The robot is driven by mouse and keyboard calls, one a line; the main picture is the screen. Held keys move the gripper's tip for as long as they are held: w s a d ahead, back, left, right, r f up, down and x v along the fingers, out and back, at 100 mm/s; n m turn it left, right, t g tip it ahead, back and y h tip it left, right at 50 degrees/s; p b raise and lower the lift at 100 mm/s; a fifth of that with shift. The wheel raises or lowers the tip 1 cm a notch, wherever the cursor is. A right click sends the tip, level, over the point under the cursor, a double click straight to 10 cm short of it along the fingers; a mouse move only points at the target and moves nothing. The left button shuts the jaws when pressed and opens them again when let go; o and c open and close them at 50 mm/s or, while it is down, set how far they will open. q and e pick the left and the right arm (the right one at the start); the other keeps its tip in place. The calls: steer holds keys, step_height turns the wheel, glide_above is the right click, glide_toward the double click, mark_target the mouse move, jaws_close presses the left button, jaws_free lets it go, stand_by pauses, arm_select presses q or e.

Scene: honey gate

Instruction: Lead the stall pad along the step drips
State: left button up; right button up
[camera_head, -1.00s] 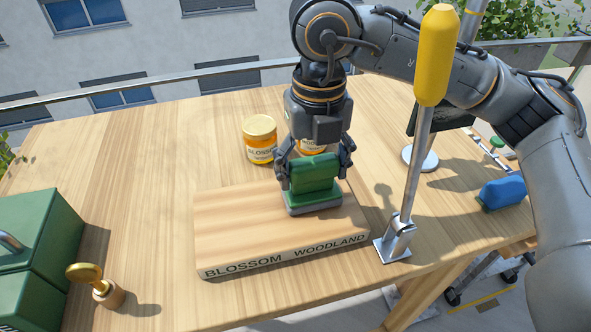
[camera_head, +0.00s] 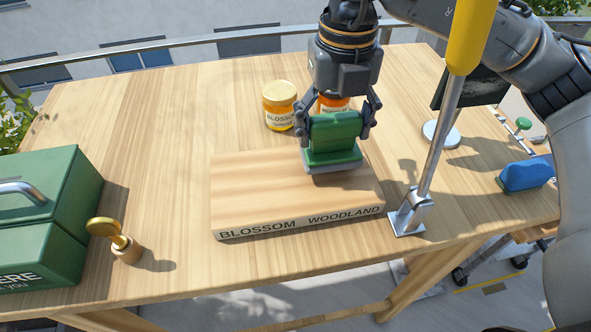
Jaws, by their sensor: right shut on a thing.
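The stall pad, a green block with a grey underside (camera_head: 334,137), is at the back right part of a wooden step (camera_head: 270,193). The step's front edge reads BLOSSOM and WOODLAND. My right gripper (camera_head: 336,122) is shut on the green pad from above, one finger on each side. The pad's underside is at the step's top; I cannot tell if it touches. No drips show clearly on the step's top. Two honey jars stand behind the step: a BLOSSOM jar (camera_head: 280,105) and another jar (camera_head: 333,103) partly hidden behind my gripper. My left gripper is not in view.
A post with a yellow handle (camera_head: 469,40) rises from a metal bracket (camera_head: 408,218) right of the step. A green box (camera_head: 50,215) and a brass-topped stamp (camera_head: 124,245) are at left. A blue brush (camera_head: 525,175) lies at right. The table's left middle is clear.

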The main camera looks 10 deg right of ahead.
steer(key=shift+r+p, duration=1.35)
steer(key=shift+r, duration=1.2)
